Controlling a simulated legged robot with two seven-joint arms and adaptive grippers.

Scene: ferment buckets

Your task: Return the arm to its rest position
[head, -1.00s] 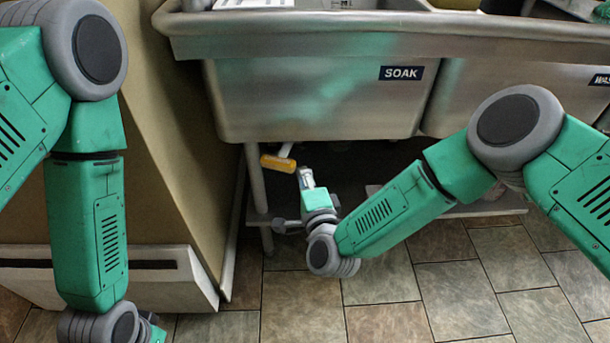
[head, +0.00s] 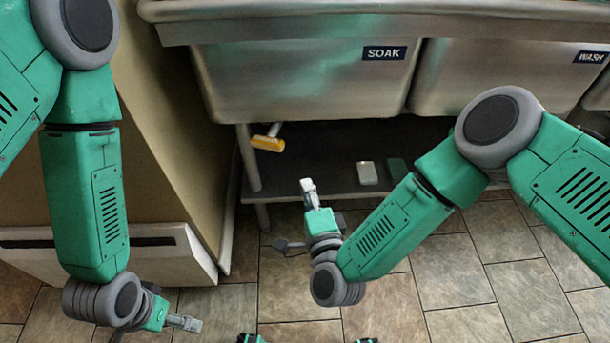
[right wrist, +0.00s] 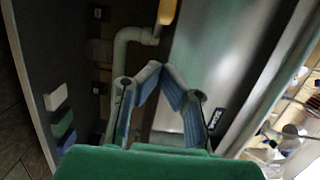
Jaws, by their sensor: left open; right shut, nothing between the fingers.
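My right gripper (head: 307,185) is in front of the sink's lower shelf, in the middle of the head view. In the right wrist view its blue-padded fingers (right wrist: 150,75) meet at the tips with nothing between them. The gripper is apart from a yellow handle (head: 267,143) on a white pipe under the SOAK basin; the handle also shows at the top of the right wrist view (right wrist: 167,11). My left gripper (head: 190,324) is low at the left, over the floor, empty; its finger gap is too small to make out.
The SOAK basin (head: 310,85) and WASH basin (head: 500,85) stand above a dark shelf (head: 310,180). A white block (head: 367,173) and a green block (head: 397,169) lie on it. A tan cabinet side (head: 165,130) is at the left. The tiled floor (head: 450,290) is clear in front.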

